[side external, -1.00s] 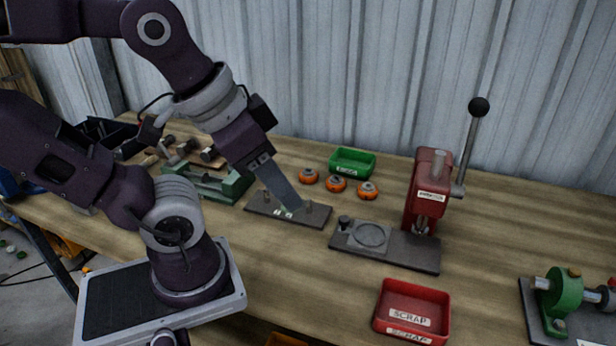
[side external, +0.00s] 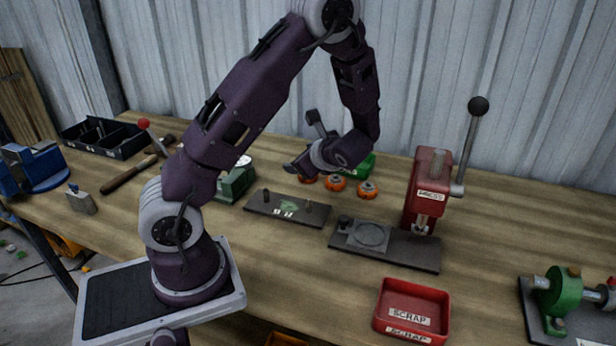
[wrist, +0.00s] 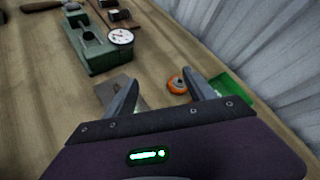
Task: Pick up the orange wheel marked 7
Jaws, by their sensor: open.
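Three orange wheels stand in a row on the bench in the side view: a left one (side external: 308,179) partly hidden by my arm, a middle one (side external: 336,183) and a right one (side external: 367,190). Their numbers are too small to read. In the wrist view one orange wheel (wrist: 177,85) with a dark centre lies ahead, between the lines of my fingers and nearer the right one. My gripper (wrist: 160,77) is open and empty, apart from that wheel. In the side view my wrist hangs over the left end of the row and the fingers cannot be made out.
A green tray (wrist: 232,88) sits just behind the wheels, close to my right finger in the wrist view. A dark plate (side external: 265,205), a red press (side external: 428,190) and a red scrap tray (side external: 411,293) stand nearer. A green block with a dial (wrist: 98,50) lies left.

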